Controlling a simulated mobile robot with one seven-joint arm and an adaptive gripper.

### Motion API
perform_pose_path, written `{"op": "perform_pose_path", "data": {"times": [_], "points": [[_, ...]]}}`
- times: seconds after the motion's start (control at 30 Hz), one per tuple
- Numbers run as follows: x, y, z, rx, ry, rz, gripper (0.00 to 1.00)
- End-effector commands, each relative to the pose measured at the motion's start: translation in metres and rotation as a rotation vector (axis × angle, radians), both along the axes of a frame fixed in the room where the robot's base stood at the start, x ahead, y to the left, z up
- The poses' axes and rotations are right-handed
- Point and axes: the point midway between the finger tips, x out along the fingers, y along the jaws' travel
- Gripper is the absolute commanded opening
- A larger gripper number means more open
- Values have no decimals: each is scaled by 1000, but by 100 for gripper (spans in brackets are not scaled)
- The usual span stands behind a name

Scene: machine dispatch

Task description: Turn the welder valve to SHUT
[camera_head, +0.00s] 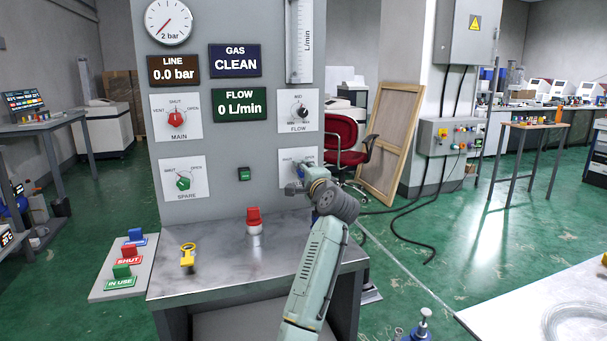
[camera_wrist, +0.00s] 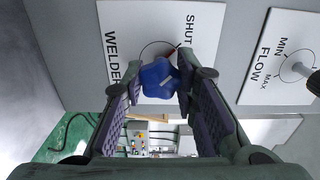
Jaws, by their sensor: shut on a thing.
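The welder valve is a blue knob (camera_wrist: 158,78) on a white plate marked WELDER and SHUT (camera_wrist: 200,45) in the wrist view. My gripper (camera_wrist: 158,88) is shut on the blue knob, with one finger on each side of it. A small red mark shows at the knob's edge on the SHUT side; which way the knob points is hard to tell. In the head view my gripper (camera_head: 299,187) is at the lower right of the grey panel and covers the knob; part of the white plate (camera_head: 300,154) shows above it.
The FLOW knob (camera_head: 301,110) is just above the welder plate. MAIN (camera_head: 175,120) and SPARE (camera_head: 183,182) knobs are to the left. A red-topped object (camera_head: 254,220) and a yellow tag (camera_head: 188,256) are on the metal shelf (camera_head: 215,262). The GAS sign (camera_head: 235,60) reads CLEAN.

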Motion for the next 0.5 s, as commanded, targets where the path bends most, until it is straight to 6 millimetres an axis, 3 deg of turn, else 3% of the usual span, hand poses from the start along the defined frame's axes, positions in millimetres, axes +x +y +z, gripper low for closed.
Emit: {"op": "perform_pose_path", "data": {"times": [0.33, 0.37, 0.5], "points": [[0, 0, 1, -3, -2, -1, 0], [0, 0, 1, -3, -2, -1, 29], [0, 0, 1, -2, -2, 0, 38]]}}
